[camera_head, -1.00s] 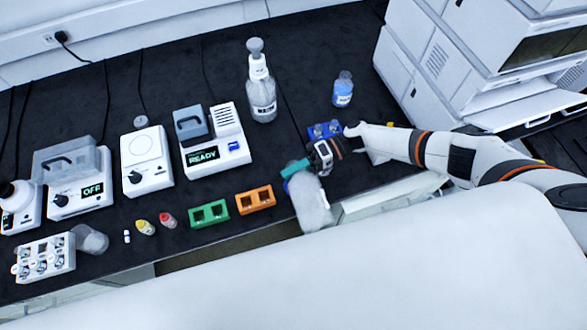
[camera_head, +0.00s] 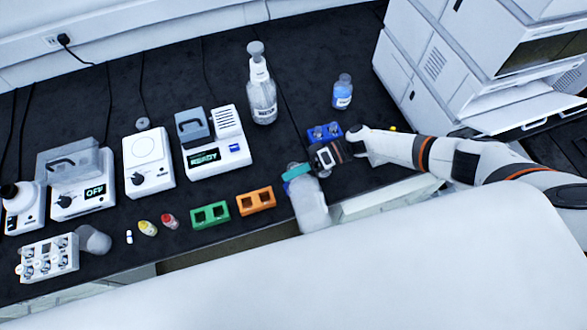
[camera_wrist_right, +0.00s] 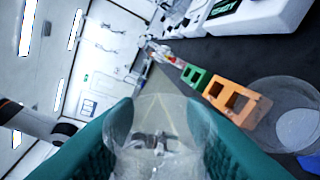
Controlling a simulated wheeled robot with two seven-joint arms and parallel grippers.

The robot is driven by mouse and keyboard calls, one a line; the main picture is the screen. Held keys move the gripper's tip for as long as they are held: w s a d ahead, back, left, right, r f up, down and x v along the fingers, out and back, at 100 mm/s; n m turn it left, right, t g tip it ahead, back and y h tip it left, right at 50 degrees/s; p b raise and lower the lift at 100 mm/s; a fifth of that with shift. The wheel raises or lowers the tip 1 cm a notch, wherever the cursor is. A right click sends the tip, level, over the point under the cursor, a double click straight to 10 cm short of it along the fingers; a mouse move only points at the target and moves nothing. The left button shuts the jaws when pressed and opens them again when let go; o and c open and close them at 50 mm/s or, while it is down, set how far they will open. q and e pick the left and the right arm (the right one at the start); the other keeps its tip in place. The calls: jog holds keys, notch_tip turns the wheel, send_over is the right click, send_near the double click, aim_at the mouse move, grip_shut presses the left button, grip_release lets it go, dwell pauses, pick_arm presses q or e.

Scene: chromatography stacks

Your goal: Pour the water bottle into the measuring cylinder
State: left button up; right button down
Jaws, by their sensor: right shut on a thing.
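My right gripper (camera_head: 297,173), with teal fingers, is shut on a clear vessel, apparently the water bottle (camera_head: 312,208), at the front edge of the bench. In the right wrist view the see-through bottle (camera_wrist_right: 160,130) fills the space between the two teal fingers. Its water level is hard to make out. A round clear vessel (camera_wrist_right: 283,100) shows at the right of that view, beside the orange rack; I cannot tell whether it is the measuring cylinder. In the head view the held bottle and any clear vessel behind it cannot be told apart. My left gripper is out of view.
An orange rack (camera_head: 256,201) and a green rack (camera_head: 210,216) stand left of the bottle; a blue rack (camera_head: 325,132) is behind the gripper. White instruments (camera_head: 147,162) line the left.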

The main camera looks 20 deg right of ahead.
jog(key=shift+s+a+r+n+t+p, duration=0.1)
jog(key=shift+r+n+t+p, duration=0.4)
jog(key=shift+r+n, duration=0.35)
jog(key=shift+n, duration=0.25)
